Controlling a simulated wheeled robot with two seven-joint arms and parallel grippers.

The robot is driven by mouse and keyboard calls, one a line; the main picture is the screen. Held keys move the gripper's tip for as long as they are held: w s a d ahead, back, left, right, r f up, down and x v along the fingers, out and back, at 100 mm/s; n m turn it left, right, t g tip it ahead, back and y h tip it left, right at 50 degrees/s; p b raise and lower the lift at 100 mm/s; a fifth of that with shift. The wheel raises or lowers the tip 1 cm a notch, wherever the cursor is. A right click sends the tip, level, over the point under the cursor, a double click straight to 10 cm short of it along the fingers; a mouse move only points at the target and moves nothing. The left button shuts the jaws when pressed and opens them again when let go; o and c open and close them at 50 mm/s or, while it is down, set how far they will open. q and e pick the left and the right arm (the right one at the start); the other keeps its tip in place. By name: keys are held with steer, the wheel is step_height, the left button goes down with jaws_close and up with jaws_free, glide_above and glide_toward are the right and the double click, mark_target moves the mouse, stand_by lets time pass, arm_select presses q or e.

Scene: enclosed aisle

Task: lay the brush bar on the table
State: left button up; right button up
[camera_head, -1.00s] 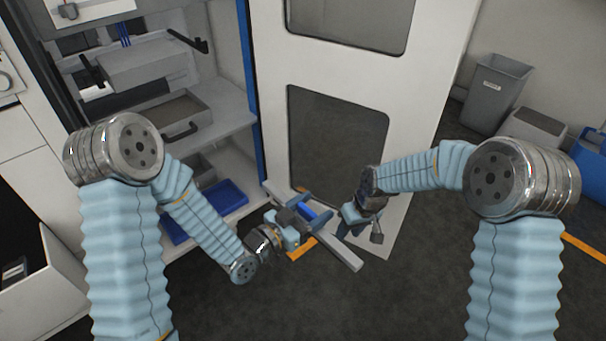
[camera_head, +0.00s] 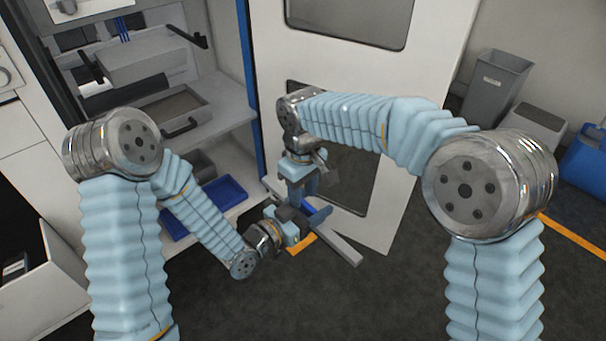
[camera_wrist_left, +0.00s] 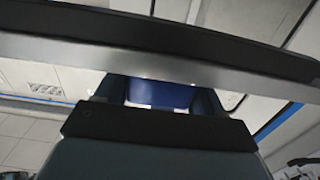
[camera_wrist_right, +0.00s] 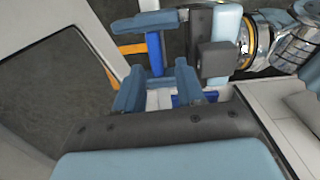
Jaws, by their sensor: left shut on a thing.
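The brush bar (camera_head: 338,245) is a long grey bar with a blue part in its middle. My left gripper (camera_head: 298,218) is shut on it and holds it tilted, in front of the white door. In the left wrist view the bar (camera_wrist_left: 165,62) crosses the top, with the blue part (camera_wrist_left: 160,92) between the fingers. My right gripper (camera_head: 304,190) points down just above the left gripper and bar. In the right wrist view its fingers (camera_wrist_right: 158,80) stand apart, close to the blue part (camera_wrist_right: 154,50); contact is unclear. I cannot make out a separate table.
An open cabinet with a shelf (camera_head: 232,122), a grey tray (camera_head: 165,112) and a low blue tray (camera_head: 222,192) stands at the left. The white door (camera_head: 420,190) is behind my grippers. A grey bin (camera_head: 497,85) and blue container (camera_head: 588,160) stand at right. Dark floor lies in front.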

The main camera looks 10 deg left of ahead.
mark_target(303, 203)
steer(key=shift+f, duration=2.75)
steer(key=shift+s+a, duration=0.1)
jaws_close()
arm_select(q)
steer(key=o, duration=1.3)
